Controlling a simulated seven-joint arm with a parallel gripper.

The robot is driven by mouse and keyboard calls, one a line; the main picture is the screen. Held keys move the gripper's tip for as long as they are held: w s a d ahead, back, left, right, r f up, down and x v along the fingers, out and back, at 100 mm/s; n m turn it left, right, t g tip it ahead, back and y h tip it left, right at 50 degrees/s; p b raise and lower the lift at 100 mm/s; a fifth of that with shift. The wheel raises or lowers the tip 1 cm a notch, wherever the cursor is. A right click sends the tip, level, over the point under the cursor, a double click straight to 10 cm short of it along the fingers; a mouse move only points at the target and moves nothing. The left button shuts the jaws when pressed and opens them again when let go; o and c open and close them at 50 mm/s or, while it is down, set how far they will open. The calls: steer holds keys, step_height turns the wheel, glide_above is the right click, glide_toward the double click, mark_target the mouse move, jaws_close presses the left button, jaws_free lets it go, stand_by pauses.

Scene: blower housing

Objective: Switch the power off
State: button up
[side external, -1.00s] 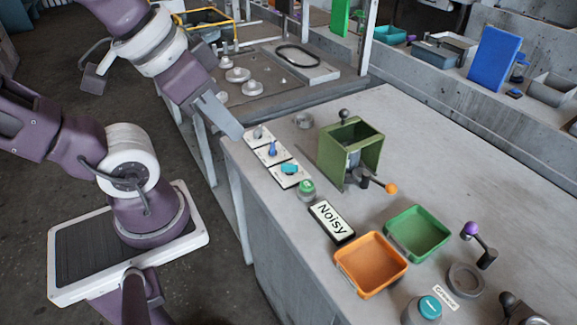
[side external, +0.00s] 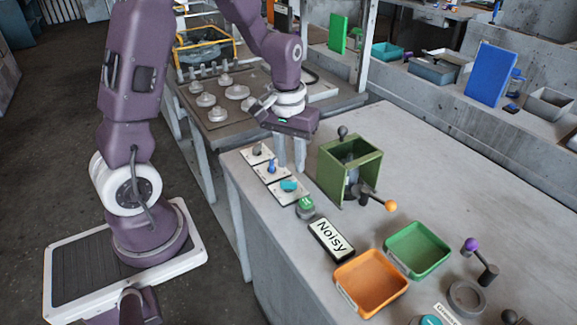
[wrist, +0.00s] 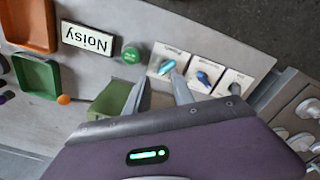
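Three white switch plates lie in a row at the bench's left edge. They carry a grey knob (side external: 257,150), a blue knob (side external: 272,166) and a teal knob (side external: 289,186). In the wrist view the teal knob (wrist: 167,67), blue knob (wrist: 204,78) and grey knob (wrist: 235,87) all show. Their plate labels are too small to read surely, so I cannot tell which is power. My gripper (side external: 291,167) points down beside the plates, on the green housing's side. Its two fingers are apart and empty, and in the wrist view the gripper (wrist: 160,88) shows near the plates.
A green housing (side external: 334,172) with an orange-tipped crank stands close to my gripper. A round green button (side external: 306,207), a "Noisy" sign (side external: 331,240), an orange tray (side external: 370,283) and a green tray (side external: 417,249) lie toward the front. The bench to the right is mostly clear.

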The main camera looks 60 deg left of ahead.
mark_target(289, 180)
steer(key=shift+n+g, duration=0.3)
steer(key=f, duration=0.1)
steer(key=a+f, duration=0.1)
steer(key=f, duration=0.3)
steer(key=shift+w+a+f, duration=0.1)
steer(key=shift+a+f, duration=0.15)
steer(key=shift+a, duration=0.05)
steer(key=shift+f+m, duration=0.2)
steer(key=shift+m, duration=0.7)
steer(key=m, duration=1)
steer(key=shift+m, duration=0.4)
steer(key=shift+d+f+m, duration=0.1)
steer(key=shift+f+m, duration=0.25)
steer(key=shift+m, duration=0.45)
steer(key=shift+f, duration=0.4)
steer(key=shift+c, duration=0.2)
jaws_close()
